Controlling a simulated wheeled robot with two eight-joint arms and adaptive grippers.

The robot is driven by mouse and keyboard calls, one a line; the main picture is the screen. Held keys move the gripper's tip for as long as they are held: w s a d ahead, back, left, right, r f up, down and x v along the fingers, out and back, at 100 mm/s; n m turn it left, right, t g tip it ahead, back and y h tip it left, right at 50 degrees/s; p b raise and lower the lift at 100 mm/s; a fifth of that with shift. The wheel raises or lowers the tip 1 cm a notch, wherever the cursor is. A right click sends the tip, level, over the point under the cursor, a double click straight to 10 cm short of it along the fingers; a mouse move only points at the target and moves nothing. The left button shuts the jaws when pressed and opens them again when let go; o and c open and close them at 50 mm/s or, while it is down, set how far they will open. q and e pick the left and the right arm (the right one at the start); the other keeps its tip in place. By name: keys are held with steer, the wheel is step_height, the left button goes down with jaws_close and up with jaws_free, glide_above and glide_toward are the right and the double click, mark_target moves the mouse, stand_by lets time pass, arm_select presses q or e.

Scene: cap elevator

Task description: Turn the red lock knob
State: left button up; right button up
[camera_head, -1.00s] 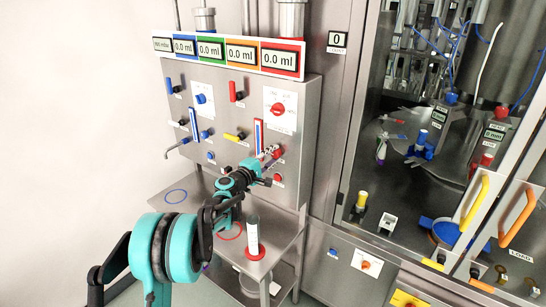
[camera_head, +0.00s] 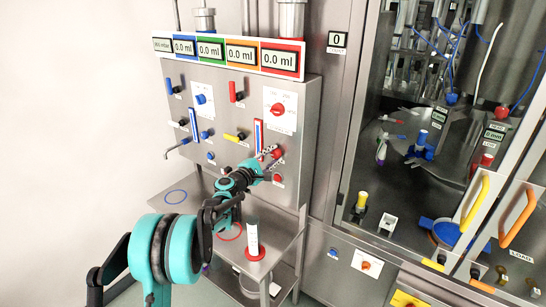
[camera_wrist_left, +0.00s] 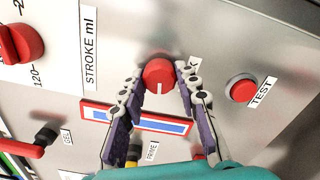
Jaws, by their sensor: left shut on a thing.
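The red lock knob (camera_wrist_left: 158,74) is round with a white mark, on the grey metal panel. In the wrist view its label is mostly hidden behind a finger, with only a "K" showing. My left gripper (camera_wrist_left: 158,80) has one finger on each side of the knob and is shut on it. In the head view the knob (camera_head: 277,153) is at the lower right of the panel, with the left gripper (camera_head: 268,157) at it. My right gripper is not in view.
A red TEST button (camera_wrist_left: 243,88) sits close to the right finger. A red stroke knob (camera_wrist_left: 20,43), a red-framed blue gauge (camera_wrist_left: 150,122) and a red lever (camera_wrist_left: 22,148) are also nearby.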

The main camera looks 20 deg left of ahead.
arm_select(q)
steer(key=o, duration=1.2)
steer(key=shift+c, duration=0.2)
steer(key=shift+s, duration=0.1)
steer(key=v, duration=1.2)
